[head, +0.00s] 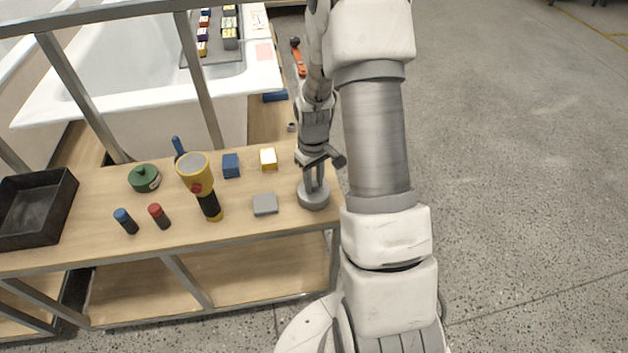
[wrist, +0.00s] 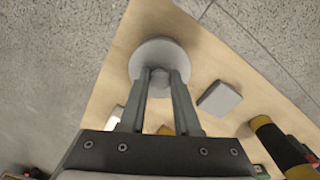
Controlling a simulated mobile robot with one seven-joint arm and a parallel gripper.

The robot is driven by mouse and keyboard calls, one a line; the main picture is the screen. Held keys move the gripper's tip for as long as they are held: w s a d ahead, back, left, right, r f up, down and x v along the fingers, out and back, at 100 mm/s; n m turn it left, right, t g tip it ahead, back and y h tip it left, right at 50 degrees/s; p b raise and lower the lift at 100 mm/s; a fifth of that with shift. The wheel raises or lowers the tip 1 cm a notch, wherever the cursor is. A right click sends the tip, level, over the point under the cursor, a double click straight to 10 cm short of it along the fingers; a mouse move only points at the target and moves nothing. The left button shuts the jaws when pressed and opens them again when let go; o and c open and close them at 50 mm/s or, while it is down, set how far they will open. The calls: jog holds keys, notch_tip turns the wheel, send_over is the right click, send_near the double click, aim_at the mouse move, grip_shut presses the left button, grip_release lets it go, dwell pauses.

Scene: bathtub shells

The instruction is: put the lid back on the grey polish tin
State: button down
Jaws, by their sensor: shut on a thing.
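The round grey polish tin (head: 313,203) stands at the right end of the wooden bench. My gripper (head: 314,184) points down over it, with its fingers shut on the small knob of the round grey lid (wrist: 150,55). In the wrist view my gripper (wrist: 159,78) hides part of the knob, and the lid hides what is under it. In the head view lid and tin look like one grey disc. I cannot tell whether the lid is seated or just above the tin.
A bathtub shell (head: 250,85) stands behind.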

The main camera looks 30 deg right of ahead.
dwell(0.4)
jog(key=shift+c, duration=0.3)
grip_release()
jog(key=shift+r, duration=0.1)
jog(key=shift+r+p, duration=2.55)
jog(key=shift+r, duration=0.85)
grip_shut()
